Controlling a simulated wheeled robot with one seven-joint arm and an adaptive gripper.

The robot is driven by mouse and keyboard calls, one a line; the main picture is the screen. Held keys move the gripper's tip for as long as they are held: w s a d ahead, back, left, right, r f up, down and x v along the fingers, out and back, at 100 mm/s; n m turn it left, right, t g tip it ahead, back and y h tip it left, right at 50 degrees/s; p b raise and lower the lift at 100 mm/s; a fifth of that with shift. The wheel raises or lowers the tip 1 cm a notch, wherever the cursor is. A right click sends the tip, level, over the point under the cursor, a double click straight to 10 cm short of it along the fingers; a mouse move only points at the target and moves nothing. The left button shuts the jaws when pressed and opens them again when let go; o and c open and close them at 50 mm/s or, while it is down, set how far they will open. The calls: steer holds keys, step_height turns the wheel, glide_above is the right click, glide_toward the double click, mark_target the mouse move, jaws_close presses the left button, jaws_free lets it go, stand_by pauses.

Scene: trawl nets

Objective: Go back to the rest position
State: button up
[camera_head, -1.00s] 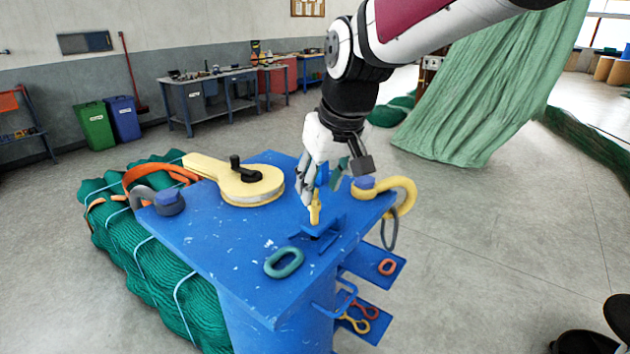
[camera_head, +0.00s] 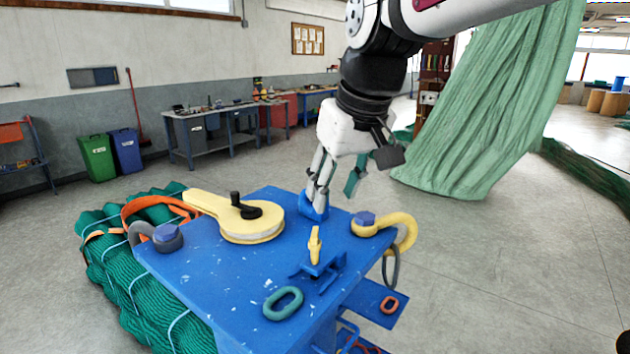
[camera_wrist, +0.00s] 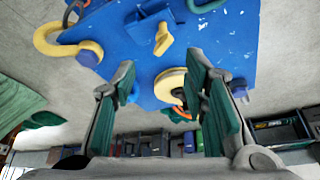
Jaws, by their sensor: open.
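My gripper (camera_head: 338,178) is above the far part of the blue table (camera_head: 215,285), with its fingers apart and nothing between them. In the wrist view its green-padded fingers (camera_wrist: 160,100) are spread wide. A small yellow piece (camera_head: 315,245) stands upright in a blue holder (camera_head: 322,270) on the table, apart from the gripper. The yellow piece also shows in the wrist view (camera_wrist: 163,40). A blue block-like stand (camera_head: 313,205) sits at the table's far edge, partly behind the fingers.
Green netting (camera_head: 125,270) lies at left. A green net (camera_head: 480,110) hangs at right. The floor beyond is open.

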steer(key=s+d+f+m+h+b, duration=0.1)
steer(key=s+d+f+m, duration=0.1)
steer(key=s+d+f, duration=0.2)
steer(key=s+d+f+m+t+h+b, duration=0.1)
steer(key=s+d+f+m, duration=0.2)
steer(key=s+d, duration=0.7)
steer(key=s+f, duration=0.2)
steer(key=s, duration=0.1)
steer(key=shift+d, duration=0.4)
